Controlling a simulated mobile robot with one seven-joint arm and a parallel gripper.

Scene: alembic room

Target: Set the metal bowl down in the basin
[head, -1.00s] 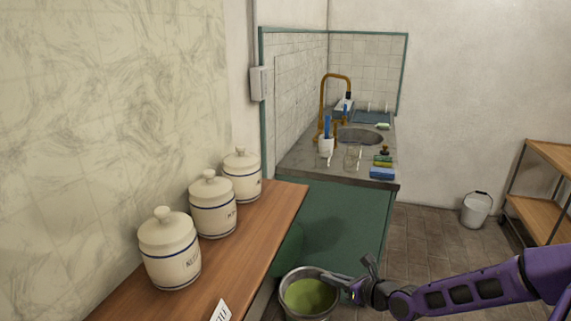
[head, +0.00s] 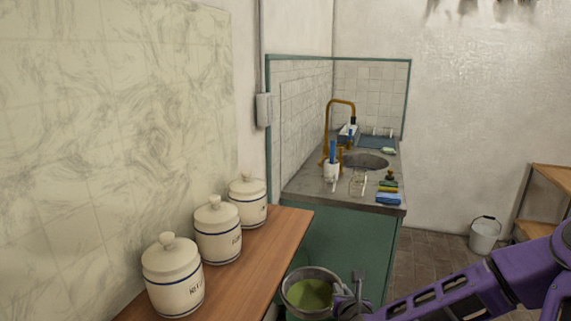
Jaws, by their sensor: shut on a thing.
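The metal bowl (head: 289,297) is at the bottom centre of the head view, with green stuff (head: 312,293) inside it. My gripper (head: 340,298) is shut on the bowl's right rim and holds it up off the floor, in front of the green counter side. The bowl looks roughly level. The basin (head: 366,160) is a round sunken sink in the grey counter, farther back, under a brass tap (head: 341,104). Only part of its inside shows.
On the counter (head: 305,184) stand a white cup with brushes (head: 331,170), a glass (head: 357,184), a blue sponge (head: 389,198) and small bottles. A wooden shelf (head: 262,237) with three lidded jars (head: 218,232) is at left. A white bucket (head: 485,235) stands on the floor at right.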

